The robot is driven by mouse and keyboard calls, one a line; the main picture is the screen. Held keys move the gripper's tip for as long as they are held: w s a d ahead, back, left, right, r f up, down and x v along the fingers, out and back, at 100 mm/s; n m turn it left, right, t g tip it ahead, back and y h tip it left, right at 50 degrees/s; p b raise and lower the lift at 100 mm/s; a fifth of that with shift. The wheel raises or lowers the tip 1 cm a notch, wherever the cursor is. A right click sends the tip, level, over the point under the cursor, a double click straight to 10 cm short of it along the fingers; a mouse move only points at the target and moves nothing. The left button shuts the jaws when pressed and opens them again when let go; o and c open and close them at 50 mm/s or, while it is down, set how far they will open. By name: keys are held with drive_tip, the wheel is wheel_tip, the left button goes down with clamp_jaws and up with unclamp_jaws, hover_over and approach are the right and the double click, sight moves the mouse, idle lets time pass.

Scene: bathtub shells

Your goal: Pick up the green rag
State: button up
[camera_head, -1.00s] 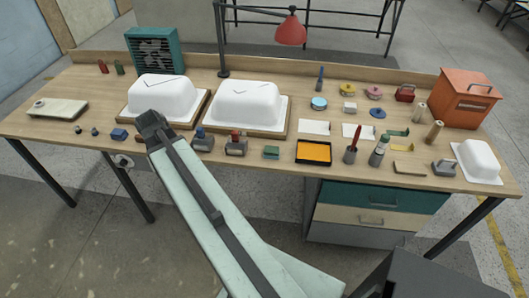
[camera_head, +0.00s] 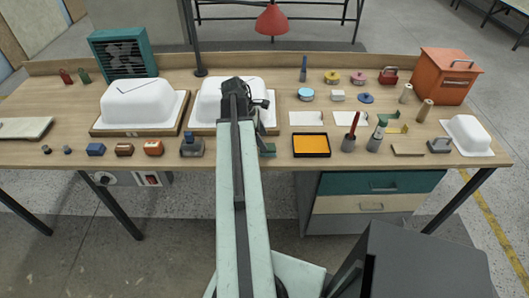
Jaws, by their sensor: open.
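The green rag (camera_head: 267,150) looks like a small folded dark green block near the table's front edge. My arm covers its left side. My gripper (camera_head: 257,97) is up and back from the rag, in front of the second white tub shell (camera_head: 212,95). It is open and nothing shows in it; the arm and the shell behind make its fingers hard to make out.
An orange tray (camera_head: 311,145) lies right of the rag, and a dark-based tool (camera_head: 191,146) stands to its left. Another white shell (camera_head: 137,103) sits further left. A red lamp (camera_head: 272,20) hangs over the back. White sheets (camera_head: 307,118) lie behind the tray.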

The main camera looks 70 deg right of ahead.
sight(268, 146)
drive_tip(key=b+x, duration=0.4)
drive_tip(key=x, duration=0.2)
drive_tip(key=shift+w+b, duration=0.15)
drive_tip(key=shift+b, duration=0.2)
drive_tip(key=shift+r, duration=0.15)
clamp_jaws()
wheel_tip(268, 146, up, 10)
drive_tip(key=p, duration=1)
drive_tip(key=c, duration=0.6)
unclamp_jaws()
drive_tip(key=shift+c, duration=0.2)
drive_tip(key=c, duration=0.6)
